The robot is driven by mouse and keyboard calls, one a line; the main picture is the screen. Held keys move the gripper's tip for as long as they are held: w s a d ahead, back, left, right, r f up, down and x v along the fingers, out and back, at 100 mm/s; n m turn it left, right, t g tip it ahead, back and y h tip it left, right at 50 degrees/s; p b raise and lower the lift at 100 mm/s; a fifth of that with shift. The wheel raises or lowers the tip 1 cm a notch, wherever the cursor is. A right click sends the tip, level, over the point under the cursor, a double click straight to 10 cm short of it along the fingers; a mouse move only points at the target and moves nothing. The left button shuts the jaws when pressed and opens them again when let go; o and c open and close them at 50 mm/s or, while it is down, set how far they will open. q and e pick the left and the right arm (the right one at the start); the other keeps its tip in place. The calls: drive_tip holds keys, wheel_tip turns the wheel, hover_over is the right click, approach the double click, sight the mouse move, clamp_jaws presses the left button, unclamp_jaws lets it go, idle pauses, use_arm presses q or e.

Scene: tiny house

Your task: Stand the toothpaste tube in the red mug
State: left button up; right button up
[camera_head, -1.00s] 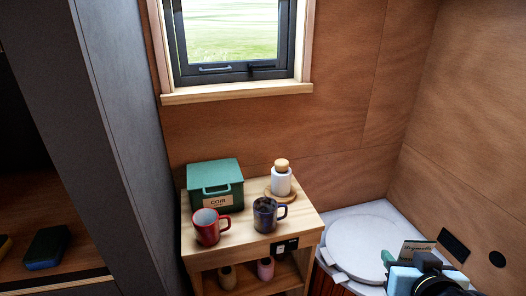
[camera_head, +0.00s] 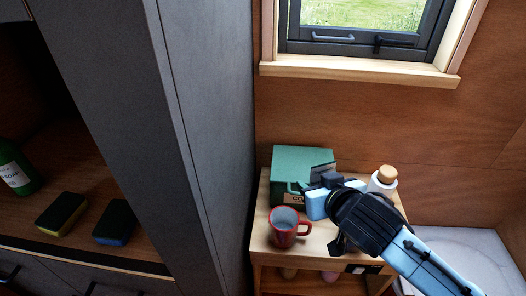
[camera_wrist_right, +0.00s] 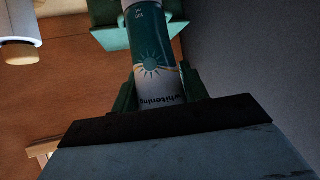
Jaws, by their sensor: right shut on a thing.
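The red mug (camera_head: 283,238) stands upright on the wooden stand, its handle to the right and its mouth open. My right gripper (camera_head: 318,180) is above the stand, behind and to the right of the mug, in front of the green box. In the right wrist view the gripper (camera_wrist_right: 157,90) is shut on the toothpaste tube (camera_wrist_right: 153,60), a teal and white tube with a sun mark. The tube is barely distinguishable in the head view behind the gripper. It is apart from the mug. My left gripper is not in view.
A green box (camera_head: 300,158) stands behind the mug. A white bottle with a wooden cap (camera_head: 386,176) stands right of my gripper. A grey cabinet wall (camera_head: 215,130) rises close on the left.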

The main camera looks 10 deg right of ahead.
use_arm(q)
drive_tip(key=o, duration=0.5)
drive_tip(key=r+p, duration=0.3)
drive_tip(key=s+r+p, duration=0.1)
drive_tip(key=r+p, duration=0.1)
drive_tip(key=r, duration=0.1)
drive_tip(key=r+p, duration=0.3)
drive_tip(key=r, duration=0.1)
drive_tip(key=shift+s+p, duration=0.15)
drive_tip(key=shift+p, duration=0.15)
use_arm(e)
drive_tip(key=w+a+r+n+g+y+p, duration=0.1)
drive_tip(key=w+a+r+n+y, duration=0.25)
drive_tip(key=a+y, duration=0.2)
use_arm(q)
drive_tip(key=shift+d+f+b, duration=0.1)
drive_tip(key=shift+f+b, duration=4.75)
drive_tip(key=shift+b, duration=0.45)
use_arm(e)
wheel_tip(320, 180, down, 14)
drive_tip(key=shift+w+a+r+n+h, duration=0.15)
drive_tip(key=shift+w+a+n+h, duration=0.05)
drive_tip(key=shift+a+n+h, duration=0.2)
drive_tip(key=o, duration=1.1)
drive_tip(key=shift+a, duration=0.1)
drive_tip(key=shift+o, duration=0.2)
drive_tip(key=shift+d, duration=0.2)
